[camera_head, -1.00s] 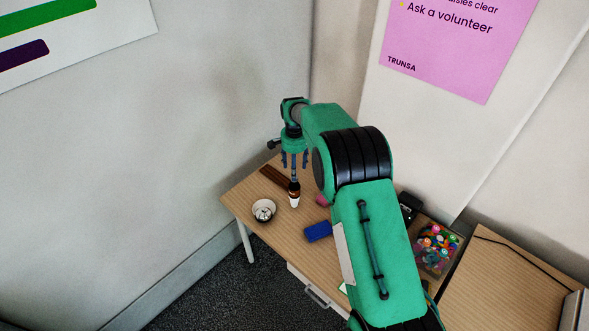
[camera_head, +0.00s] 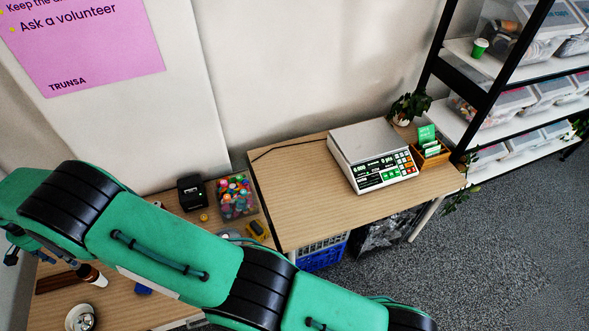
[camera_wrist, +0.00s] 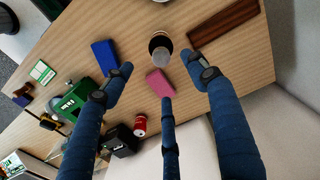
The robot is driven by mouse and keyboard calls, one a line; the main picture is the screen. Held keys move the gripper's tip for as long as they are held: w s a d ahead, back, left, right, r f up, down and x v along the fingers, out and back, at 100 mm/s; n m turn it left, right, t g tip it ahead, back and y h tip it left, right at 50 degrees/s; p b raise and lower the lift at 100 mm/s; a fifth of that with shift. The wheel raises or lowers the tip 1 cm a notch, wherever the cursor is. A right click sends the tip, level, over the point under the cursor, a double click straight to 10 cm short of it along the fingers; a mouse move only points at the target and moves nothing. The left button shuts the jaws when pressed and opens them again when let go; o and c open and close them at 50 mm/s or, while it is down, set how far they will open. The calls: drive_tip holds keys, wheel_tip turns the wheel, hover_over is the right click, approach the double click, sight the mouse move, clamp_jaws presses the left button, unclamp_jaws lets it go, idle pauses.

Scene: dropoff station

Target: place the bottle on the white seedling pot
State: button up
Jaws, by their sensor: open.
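The dark brown bottle (camera_head: 88,271) stands upright on the wood table, with a white part (camera_head: 99,281) at its lower end. This looks like the white seedling pot under it, but I cannot tell it surely from a label. In the wrist view the bottle (camera_wrist: 159,43) shows from above, just past my fingertips. My gripper (camera_wrist: 160,76) is open, its blue fingers spread and empty, above and apart from the bottle.
A white bowl (camera_head: 70,321) with a metallic thing stands near the bottle. A dark wooden strip (camera_wrist: 222,22), a blue block (camera_wrist: 104,54), a pink block (camera_wrist: 159,83) and a red can (camera_wrist: 140,125) lie around. A scale (camera_head: 370,155) stands on the right-hand table.

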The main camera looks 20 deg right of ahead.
drive_tip(key=w+d+r, duration=0.3)
drive_tip(key=d+r, duration=0.7)
drive_tip(key=w+d+r+t+y, duration=0.1)
drive_tip(key=w+d+r, duration=0.2)
drive_tip(key=d+r, duration=0.7)
drive_tip(key=w+d+r, duration=0.3)
drive_tip(key=d+r, duration=0.7)
drive_tip(key=s+d+r+t, duration=0.1)
drive_tip(key=s+d+r, duration=0.1)
drive_tip(key=d+r, duration=0.35)
drive_tip(key=s+d+r, duration=0.1)
drive_tip(key=d+r, duration=0.1)
drive_tip(key=d, duration=0.6)
drive_tip(key=s+d+r+m+t, duration=0.1)
drive_tip(key=s+d+r, duration=0.3)
drive_tip(key=s+d, duration=0.45)
drive_tip(key=s+d+r+t, duration=0.1)
drive_tip(key=s+d+r, duration=0.35)
drive_tip(key=d, duration=0.75)
drive_tip(key=s+d+f, duration=0.3)
drive_tip(key=s+d, duration=0.4)
drive_tip(key=s, duration=0.3)
drive_tip(key=s+d+f+t+h, duration=0.1)
drive_tip(key=s+d+f, duration=0.2)
drive_tip(key=s+d, duration=0.3)
drive_tip(key=s, duration=0.5)
drive_tip(key=shift+d+m+t, duration=0.3)
drive_tip(key=shift+d+m, duration=0.1)
drive_tip(key=shift+w, duration=0.1)
